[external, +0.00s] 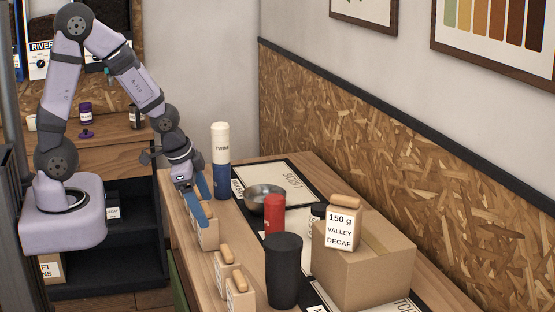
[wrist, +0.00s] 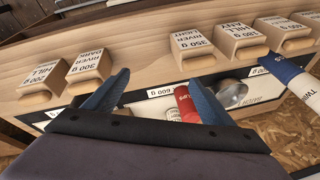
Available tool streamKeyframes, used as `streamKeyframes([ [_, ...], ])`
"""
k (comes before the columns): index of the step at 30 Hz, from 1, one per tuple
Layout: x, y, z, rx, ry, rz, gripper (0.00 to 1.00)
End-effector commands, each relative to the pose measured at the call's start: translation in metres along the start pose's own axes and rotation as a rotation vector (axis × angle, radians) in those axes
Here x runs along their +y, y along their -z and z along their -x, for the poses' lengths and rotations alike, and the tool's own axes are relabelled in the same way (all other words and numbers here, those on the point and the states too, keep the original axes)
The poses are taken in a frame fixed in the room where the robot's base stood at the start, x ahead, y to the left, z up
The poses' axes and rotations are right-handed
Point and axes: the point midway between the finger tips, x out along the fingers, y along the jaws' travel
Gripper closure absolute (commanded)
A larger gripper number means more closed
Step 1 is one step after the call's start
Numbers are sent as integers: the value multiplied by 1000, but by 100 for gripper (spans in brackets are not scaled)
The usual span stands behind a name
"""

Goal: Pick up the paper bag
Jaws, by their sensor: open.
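Several small tan paper bags with rolled tops and printed labels stand along the near edge of the table. In the external view one bag (external: 208,236) is just below and beside my gripper (external: 203,200), and two more, one at the front (external: 239,292), stand nearer the camera. Another bag (external: 339,232), labelled 150 g VALLEY DECAF, sits on a cardboard box (external: 368,265). In the wrist view the bags show upside down: one reads 350 g RIVER (wrist: 192,42), another 300 g RIVER DARK (wrist: 88,66). My gripper (wrist: 158,92) is open and empty, its blue fingers spread apart.
A white and blue tumbler (external: 220,150), a metal bowl (external: 262,194), a red canister (external: 271,217) and a dark cup (external: 284,272) stand on the table. The cardboard box takes up the right side. A chipboard wall (external: 400,155) rises behind.

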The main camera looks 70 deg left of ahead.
Motion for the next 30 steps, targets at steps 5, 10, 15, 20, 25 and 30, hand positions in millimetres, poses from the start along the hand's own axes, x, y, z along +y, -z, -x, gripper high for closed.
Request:
streamKeyframes([
  [5, -45, 50, -32, 205, 76, -243, 23],
  [10, -65, 89, -53, 427, 134, -468, 23],
  [15, -68, 114, -60, 673, 187, -652, 23],
  [20, -62, 121, -52, 927, 247, -756, 23],
  [25, -59, 101, -37, 1165, 303, -706, 23],
  [30, -66, 56, -37, 1272, 293, -464, 23],
])
